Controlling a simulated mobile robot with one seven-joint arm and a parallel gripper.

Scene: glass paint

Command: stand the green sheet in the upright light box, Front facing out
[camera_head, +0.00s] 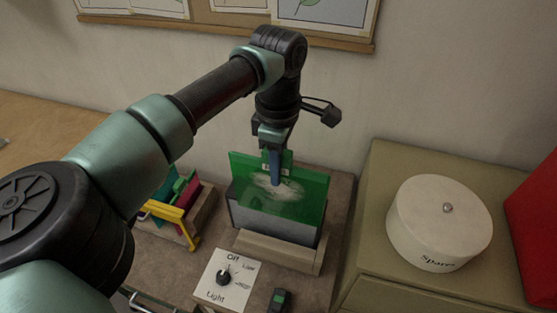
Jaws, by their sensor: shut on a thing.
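The green sheet (305,184) is translucent, with a whitish smeared patch on the face towards the camera. It is upright at the light box (262,221), which has a grey panel and a pale ledge along its front. The sheet overlaps the panel's upper part in the picture; I cannot tell whether its lower edge rests in the box. My gripper (277,172) points down from above and is shut on the sheet's upper middle, with a blue finger on the near side. I cannot read a Front mark on the sheet.
A rack (201,215) with coloured sheets and a yellow handle (169,213) stands left of the box. A light dial panel (215,290) and a small dark object (280,299) lie in front. A round white tin (425,218), marked Spares, stands right on a cabinet, near a red object (535,235).

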